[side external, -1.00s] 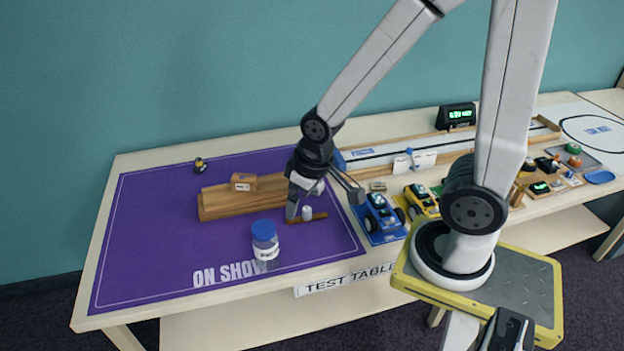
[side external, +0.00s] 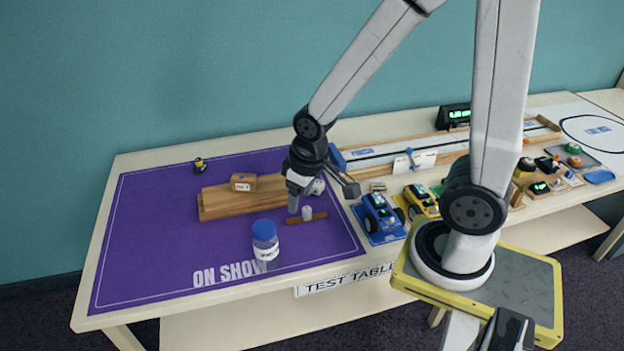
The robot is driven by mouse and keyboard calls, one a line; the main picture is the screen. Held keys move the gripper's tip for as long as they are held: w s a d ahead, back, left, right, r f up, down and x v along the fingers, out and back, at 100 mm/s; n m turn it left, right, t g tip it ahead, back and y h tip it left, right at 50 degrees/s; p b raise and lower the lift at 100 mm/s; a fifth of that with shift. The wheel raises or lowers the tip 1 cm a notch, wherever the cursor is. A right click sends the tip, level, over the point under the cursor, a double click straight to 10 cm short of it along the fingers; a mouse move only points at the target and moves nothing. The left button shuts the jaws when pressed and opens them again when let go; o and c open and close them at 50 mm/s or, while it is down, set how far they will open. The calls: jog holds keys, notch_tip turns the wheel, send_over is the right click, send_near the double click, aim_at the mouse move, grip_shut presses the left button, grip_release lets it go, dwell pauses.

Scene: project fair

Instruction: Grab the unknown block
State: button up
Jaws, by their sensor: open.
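A small wooden block (side external: 243,182) with a white label sits on top of a long stepped wooden stand (side external: 228,203) on the purple mat. The label is too small to read. My gripper (side external: 322,196) is open, with its fingers spread wide and nothing seen between them. It hangs to the right of the block and of the stand's right end, apart from the block. My gripper hides part of the stand's right end.
A blue-capped clear jar (side external: 265,246) stands in front of the stand. A brown bar with a white knob (side external: 306,217) lies below my gripper. A blue toy car (side external: 380,214) and a yellow one (side external: 420,200) are at right. The mat's left side (side external: 150,240) is mostly clear.

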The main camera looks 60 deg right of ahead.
jog(key=w+d+f+n+g+h, duration=0.1)
jog(key=w+d+f+g+h, duration=0.15)
jog(key=w+d+f, duration=0.4)
jog(key=n+g+h, duration=0.1)
jog(key=g+h, duration=0.5)
jog(key=g, duration=0.4)
send_near(378, 187)
jog(key=shift+s+d+f+h, duration=0.2)
jog(key=shift+s+d+h, duration=0.15)
jog(key=shift+s+d, duration=0.1)
jog(key=shift+x, duration=1.25)
jog(key=shift+f, duration=0.1)
